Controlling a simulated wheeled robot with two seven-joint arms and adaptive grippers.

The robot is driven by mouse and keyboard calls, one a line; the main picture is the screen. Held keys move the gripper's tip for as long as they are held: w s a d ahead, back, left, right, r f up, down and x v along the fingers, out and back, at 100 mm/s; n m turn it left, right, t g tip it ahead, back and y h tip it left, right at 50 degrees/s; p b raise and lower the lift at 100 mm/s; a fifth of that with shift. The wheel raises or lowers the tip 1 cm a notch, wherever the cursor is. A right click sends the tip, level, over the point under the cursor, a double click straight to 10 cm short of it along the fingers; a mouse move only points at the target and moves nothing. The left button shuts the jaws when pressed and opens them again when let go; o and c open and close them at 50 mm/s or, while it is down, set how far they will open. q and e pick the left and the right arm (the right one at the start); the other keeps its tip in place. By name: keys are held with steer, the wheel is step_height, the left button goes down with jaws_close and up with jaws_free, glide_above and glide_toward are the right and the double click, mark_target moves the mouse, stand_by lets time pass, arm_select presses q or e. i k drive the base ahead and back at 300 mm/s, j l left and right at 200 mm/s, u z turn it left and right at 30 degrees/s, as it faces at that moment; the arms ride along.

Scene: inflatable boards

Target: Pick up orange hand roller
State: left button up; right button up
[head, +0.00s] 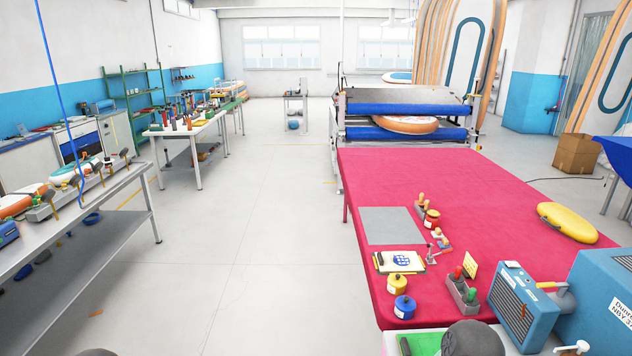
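I cannot single out the orange hand roller for certain at this size. Small tools with orange handles (423,202) stand in a dark holder on the red-topped table (400,174). Another small tool with an orange-tan handle (441,238) is nearer, by a metal piece. Neither gripper shows; only dark rounded parts, probably of my arms, reach in at the bottom edge.
A grey mat (391,226), yellow jar (397,284), blue jar (404,307) and yellow board (567,222) lie on the red table. Blue machines (525,306) crowd its near right corner. A metal bench (90,215) stands left. The floor (265,230) between is clear.

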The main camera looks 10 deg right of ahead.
mark_target(421, 203)
steer(key=i, duration=4.05)
steer(key=i+z, duration=0.4)
steer(key=i+j+z, duration=0.15)
steer(key=z, duration=0.25)
steer(key=i+j+z, duration=0.4)
steer(key=l, duration=0.1)
